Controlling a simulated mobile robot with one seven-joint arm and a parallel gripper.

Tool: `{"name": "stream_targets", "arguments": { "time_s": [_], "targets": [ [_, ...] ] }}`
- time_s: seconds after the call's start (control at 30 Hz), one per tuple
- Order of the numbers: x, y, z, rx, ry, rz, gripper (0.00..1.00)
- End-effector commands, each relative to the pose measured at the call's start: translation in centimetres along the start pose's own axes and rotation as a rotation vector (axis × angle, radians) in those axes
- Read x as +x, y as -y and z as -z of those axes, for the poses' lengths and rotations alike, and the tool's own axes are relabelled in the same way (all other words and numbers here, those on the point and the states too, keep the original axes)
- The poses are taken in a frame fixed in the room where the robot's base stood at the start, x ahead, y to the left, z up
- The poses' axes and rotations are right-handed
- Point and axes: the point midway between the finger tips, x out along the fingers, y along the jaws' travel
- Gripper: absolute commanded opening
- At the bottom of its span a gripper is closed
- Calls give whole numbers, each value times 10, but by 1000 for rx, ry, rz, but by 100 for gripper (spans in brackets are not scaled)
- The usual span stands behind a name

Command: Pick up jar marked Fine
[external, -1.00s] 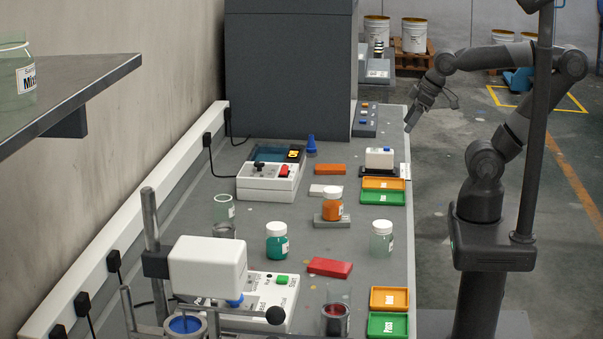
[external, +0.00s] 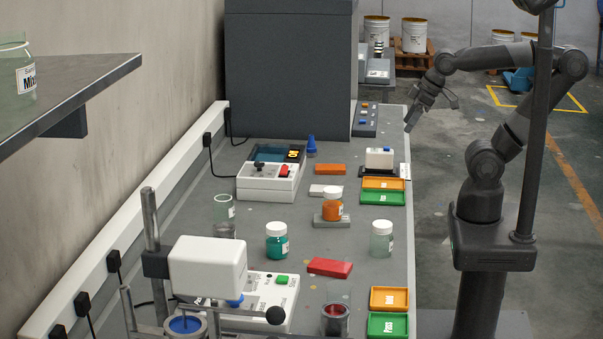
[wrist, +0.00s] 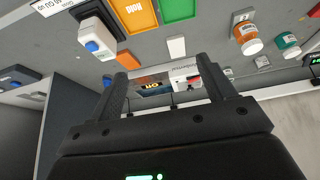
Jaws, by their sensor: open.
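Three lidded jars stand on the grey bench: an orange jar (external: 332,205) on a small grey block, a teal jar (external: 277,242) and a clear, pale jar (external: 381,239). Their labels are too small to read, so I cannot tell which is marked Fine. The wrist view shows the orange jar (wrist: 247,38) and the teal jar (wrist: 288,44) at upper right. My gripper (external: 409,122) is at the far right edge of the bench, well beyond the jars. Its fingers (wrist: 160,72) are apart with nothing held between them.
Orange and green trays (external: 383,190) lie on the right side, with another pair (external: 389,310) nearer. A white-topped device (external: 380,158), a red block (external: 330,267) and a white control box (external: 268,182) stand around. A large grey cabinet (external: 288,70) blocks the far left. A shelf (external: 80,85) overhangs the wall side.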

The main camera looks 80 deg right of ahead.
Motion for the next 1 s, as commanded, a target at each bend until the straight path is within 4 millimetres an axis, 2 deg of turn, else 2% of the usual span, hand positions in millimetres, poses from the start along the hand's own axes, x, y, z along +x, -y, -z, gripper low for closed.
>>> {"name": "stream_targets", "arguments": {
  "time_s": [0.27, 0.37, 0.47, 0.67, 0.87, 1.0],
  "targets": [
    [0, 0, 1, -1, 0, 0, 75],
    [0, 2, 11, -9, 1, 3, 75],
    [2, 7, 34, -27, 2, 8, 75],
    [15, 24, 103, -80, -1, 27, 75],
    [42, 49, 169, -133, -5, 49, 75],
    [68, 70, 213, -171, -8, 67, 75]
  ]
}}
